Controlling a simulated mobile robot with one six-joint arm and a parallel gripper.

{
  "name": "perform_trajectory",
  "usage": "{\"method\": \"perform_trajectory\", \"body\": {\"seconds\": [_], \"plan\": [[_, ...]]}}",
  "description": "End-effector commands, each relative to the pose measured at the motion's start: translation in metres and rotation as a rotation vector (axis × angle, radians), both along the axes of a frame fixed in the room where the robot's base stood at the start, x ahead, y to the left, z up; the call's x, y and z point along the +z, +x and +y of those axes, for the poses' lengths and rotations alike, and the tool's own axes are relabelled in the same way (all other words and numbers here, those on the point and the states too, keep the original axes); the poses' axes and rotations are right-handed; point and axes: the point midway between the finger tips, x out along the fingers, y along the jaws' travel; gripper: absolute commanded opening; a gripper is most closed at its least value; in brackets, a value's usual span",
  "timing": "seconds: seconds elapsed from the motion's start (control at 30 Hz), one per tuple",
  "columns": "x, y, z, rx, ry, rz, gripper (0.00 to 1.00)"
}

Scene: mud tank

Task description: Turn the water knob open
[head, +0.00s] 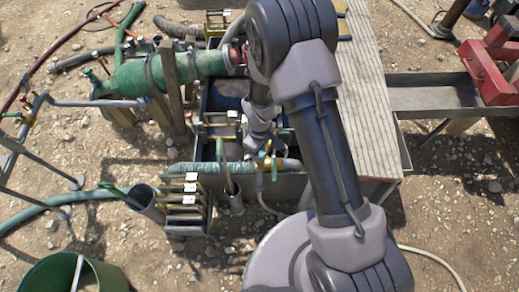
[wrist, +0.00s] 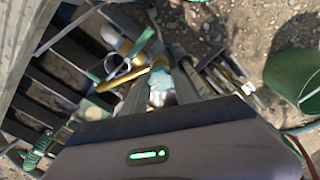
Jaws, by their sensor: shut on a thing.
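My gripper (wrist: 160,75) reaches down at a brass fitting (wrist: 132,76) in the wrist view, its two fingers closed on a small pale-blue knob (wrist: 159,82) between them. I take this to be the water knob. The fingers hide part of it, so how far it is turned cannot be told. In the head view, my gripper (head: 264,146) is low over the tank, by brass valves with green handles (head: 262,161) on a pipe along its near wall. The contact is too small to see clearly there.
A rack of metal plates with white tags (head: 186,200) stands left of the valves. A wooden plank (head: 368,100) lies to the right of the tank. A green bucket (head: 50,275) stands at the lower left. Hoses and pipes (head: 140,75) cross the gravel.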

Motion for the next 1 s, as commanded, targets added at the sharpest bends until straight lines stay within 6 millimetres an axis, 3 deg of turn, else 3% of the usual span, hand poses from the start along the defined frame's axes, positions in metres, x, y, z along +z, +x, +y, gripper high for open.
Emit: {"method": "perform_trajectory", "body": {"seconds": [0.4, 0.97, 1.0], "plan": [[0.0002, 0.0, 0.0, 0.167, 0.0, 0.0, 0.0], [0.0, 0.0001, 0.0001, 0.19, 0.0, 0.0, 0.0], [0.0, 0.0001, 0.0001, 0.19, 0.0, 0.0, 0.41]]}}
